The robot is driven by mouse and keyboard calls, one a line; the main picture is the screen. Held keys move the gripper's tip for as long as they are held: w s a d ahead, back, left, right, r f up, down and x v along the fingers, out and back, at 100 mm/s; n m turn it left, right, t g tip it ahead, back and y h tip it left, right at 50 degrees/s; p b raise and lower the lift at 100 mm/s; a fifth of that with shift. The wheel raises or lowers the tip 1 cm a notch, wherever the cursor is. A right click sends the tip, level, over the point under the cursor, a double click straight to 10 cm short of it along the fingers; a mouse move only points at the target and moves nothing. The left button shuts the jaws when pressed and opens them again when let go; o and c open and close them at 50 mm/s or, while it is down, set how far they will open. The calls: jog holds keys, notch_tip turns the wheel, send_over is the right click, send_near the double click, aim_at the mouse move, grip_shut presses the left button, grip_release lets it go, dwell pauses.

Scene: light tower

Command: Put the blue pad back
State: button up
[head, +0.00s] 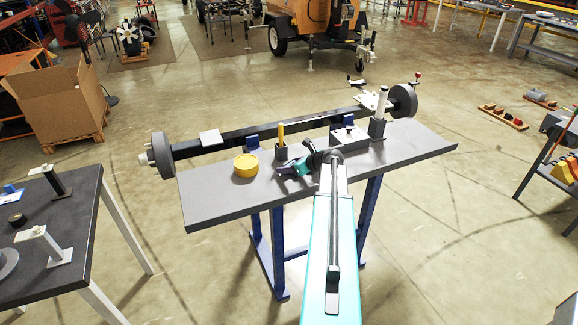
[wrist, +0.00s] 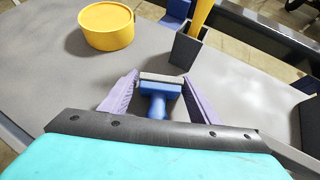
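The blue pad (wrist: 156,87), a blue piece with a stem and a flat grey face, sits between the two purple fingers of my gripper (wrist: 160,82) in the wrist view. Its wide head spans the gap with a fingertip against each end, so the gripper looks shut on it. Its stem points back toward my wrist. In the head view my gripper (head: 284,171) is low over the front middle of the grey bench (head: 405,152), and the pad cannot be made out clearly there.
A yellow round tub (head: 246,165) and a dark holder (head: 281,154) with a yellow stick stand close to my gripper. A dark beam (head: 260,132) with round end discs runs along the bench's back. A grey box (head: 349,138) stands to the right. The bench's front left is clear.

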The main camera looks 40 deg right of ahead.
jog(key=shift+o, duration=0.6)
jog(key=shift+r, duration=0.15)
jog(key=shift+s+r, duration=0.1)
jog(key=b+v, duration=0.2)
jog(key=v, duration=0.9)
jog(key=shift+s+r+b, duration=0.2)
jog(key=shift+s+b, duration=0.15)
jog(key=shift+s, duration=0.1)
